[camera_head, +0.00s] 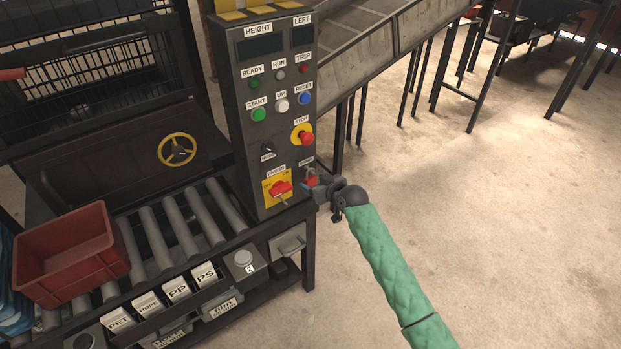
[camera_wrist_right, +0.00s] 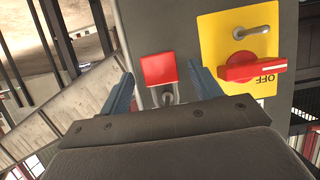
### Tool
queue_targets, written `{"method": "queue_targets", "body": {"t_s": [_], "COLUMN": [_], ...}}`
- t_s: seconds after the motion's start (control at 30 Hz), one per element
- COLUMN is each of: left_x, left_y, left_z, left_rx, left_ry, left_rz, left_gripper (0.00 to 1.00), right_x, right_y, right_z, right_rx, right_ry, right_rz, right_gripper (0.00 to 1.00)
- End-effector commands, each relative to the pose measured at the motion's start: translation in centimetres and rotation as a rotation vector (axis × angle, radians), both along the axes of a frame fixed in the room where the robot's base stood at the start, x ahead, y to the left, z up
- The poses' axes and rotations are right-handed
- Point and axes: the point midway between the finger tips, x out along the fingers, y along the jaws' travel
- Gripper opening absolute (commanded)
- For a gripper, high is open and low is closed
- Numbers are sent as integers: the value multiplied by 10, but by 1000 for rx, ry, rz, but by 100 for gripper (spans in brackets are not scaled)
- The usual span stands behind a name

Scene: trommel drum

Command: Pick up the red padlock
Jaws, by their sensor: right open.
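The red padlock (camera_wrist_right: 158,69) hangs on the front of the grey control panel. In the right wrist view it lies between the two fingers of my right gripper (camera_wrist_right: 160,88), with its metal shackle below the red body in that picture. The fingers are apart and a gap shows on both sides of the padlock. In the head view my right gripper (camera_head: 318,187) is at the panel's lower right corner, and the padlock (camera_head: 311,178) is partly hidden by it. My left gripper is out of view.
A yellow plate with a red rotary switch (camera_head: 280,188) and a small metal shackle sits just beside the padlock. A roller conveyor (camera_head: 180,222) with a red crate (camera_head: 112,252) stands at the left. The floor (camera_head: 500,200) at the right is clear.

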Motion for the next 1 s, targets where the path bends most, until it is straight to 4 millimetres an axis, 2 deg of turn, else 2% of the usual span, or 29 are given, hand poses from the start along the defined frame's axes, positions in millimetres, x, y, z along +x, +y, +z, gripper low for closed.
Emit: {"method": "queue_targets", "body": {"t_s": [0.27,0.37,0.53,0.57,1.0], "left_x": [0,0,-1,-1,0], "left_y": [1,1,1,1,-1], "left_z": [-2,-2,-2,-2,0], "left_rx": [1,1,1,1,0], "left_ry": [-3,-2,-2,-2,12], "left_rz": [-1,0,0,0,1], "left_gripper": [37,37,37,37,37], "right_x": [2,2,2,2,2], "right_y": [2,2,2,2,2], "right_z": [-1,-1,-1,-1,6], "right_rx": [0,0,1,1,1], "right_ry": [0,0,1,1,-1], "right_rz": [0,0,0,0,1], "right_gripper": [64,48,15,12,12]}}
